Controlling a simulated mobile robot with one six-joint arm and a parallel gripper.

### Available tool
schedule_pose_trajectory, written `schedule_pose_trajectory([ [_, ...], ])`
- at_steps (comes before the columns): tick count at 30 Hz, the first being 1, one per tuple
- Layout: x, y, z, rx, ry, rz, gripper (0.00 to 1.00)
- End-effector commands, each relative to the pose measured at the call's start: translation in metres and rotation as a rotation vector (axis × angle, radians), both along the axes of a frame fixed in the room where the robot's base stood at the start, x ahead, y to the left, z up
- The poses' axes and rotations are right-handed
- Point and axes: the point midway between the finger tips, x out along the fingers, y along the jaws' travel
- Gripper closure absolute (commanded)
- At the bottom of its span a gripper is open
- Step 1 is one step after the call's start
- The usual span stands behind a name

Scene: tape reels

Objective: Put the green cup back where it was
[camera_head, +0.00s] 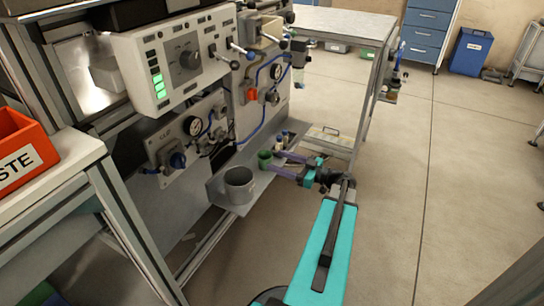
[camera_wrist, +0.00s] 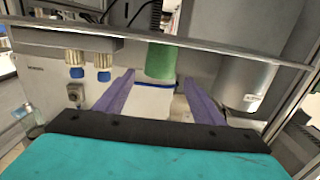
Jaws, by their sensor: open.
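The green cup (camera_head: 265,158) stands on the low metal shelf at the front of the machine, behind the grey metal can. It also shows in the wrist view (camera_wrist: 160,62), in line with the gap between my fingers. My gripper (camera_head: 273,163) is open, its two purple fingers pointing left toward the cup. In the wrist view my gripper (camera_wrist: 159,79) has one fingertip to each side of the cup's lower picture edge. The cup appears at or just beyond the tips. I cannot tell whether they touch it.
The grey can (camera_head: 239,187) stands near the cup, right of it in the wrist view (camera_wrist: 247,85). Small bottles (camera_head: 285,138) stand on the shelf's far side. The shelf (camera_head: 215,190) has a raised edge. A table leg (camera_head: 366,110) rises behind my gripper. Open floor lies right.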

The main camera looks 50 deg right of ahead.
Motion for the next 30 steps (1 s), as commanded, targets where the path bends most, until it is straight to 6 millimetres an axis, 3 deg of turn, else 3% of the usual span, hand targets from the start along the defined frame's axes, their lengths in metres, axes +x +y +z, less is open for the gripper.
schedule_pose_trajectory([
  [6,-0.03,-0.008,0.002,0.002,0.0,-0.003,0.37],
  [12,-0.047,-0.012,0.001,0.001,0.0,-0.001,0.37],
  [30,-0.053,-0.014,0.0,0.0,0.0,-0.001,0.37],
])
